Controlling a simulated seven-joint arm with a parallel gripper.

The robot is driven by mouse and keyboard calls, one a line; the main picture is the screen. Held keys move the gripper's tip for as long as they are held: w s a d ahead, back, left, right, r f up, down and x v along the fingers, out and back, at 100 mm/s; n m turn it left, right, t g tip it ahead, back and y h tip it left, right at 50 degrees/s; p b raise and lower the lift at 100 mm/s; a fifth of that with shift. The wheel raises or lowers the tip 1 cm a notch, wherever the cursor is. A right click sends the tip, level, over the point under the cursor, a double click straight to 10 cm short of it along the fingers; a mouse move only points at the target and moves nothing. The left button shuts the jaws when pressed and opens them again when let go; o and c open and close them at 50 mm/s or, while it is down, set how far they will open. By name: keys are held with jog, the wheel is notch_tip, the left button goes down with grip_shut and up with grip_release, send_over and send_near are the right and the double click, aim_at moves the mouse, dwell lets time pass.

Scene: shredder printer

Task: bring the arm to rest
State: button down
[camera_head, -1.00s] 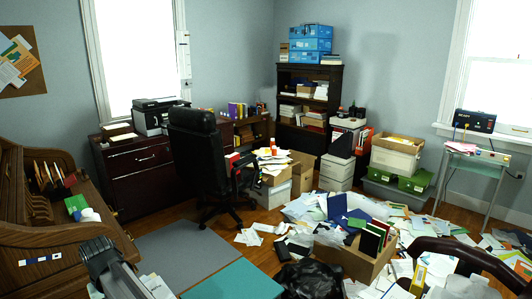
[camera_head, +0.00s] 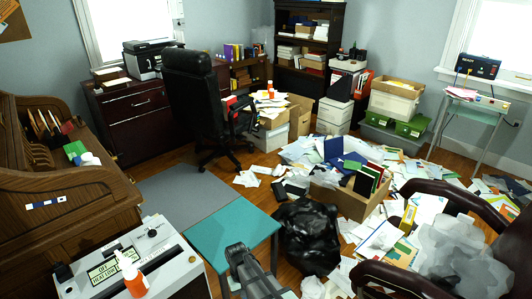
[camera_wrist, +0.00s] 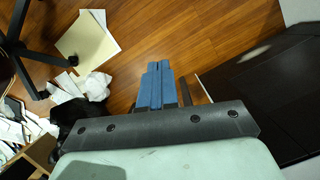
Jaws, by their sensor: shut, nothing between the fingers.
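My gripper (camera_wrist: 158,70) shows in the wrist view with its blue fingers together and nothing between them. The fingers appear over bare wood floor, apart from any object. In the head view, a grey part of my arm (camera_head: 254,272) rises from the bottom edge, in front of the teal-topped table. My fingertips cannot be made out in the head view.
A teal table (camera_head: 235,240) and black bag (camera_head: 309,235) are near my arm. A grey machine (camera_head: 165,265) bears an orange bottle (camera_head: 133,280). Papers (camera_wrist: 88,42) and dark furniture (camera_wrist: 270,85) flank bare floor (camera_wrist: 190,40) in the wrist view.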

jog(key=s+d+f+m+g, duration=0.1)
jog(key=s+d+f, duration=0.3)
jog(key=s+d, duration=0.4)
jog(key=s+d+f+m+g+y, duration=0.1)
jog(key=s+d+f+m, duration=0.1)
jog(key=s+d+f, duration=0.3)
jog(key=s+d+f+m+g, duration=0.1)
jog(key=s+d+f, duration=0.4)
jog(key=s+d, duration=0.6)
jog(key=s, duration=0.3)
jog(key=shift+s+m+g+y, duration=0.3)
jog(key=shift+s+g, duration=0.05)
jog(key=shift+g, duration=0.05)
jog(key=shift+w, duration=0.1)
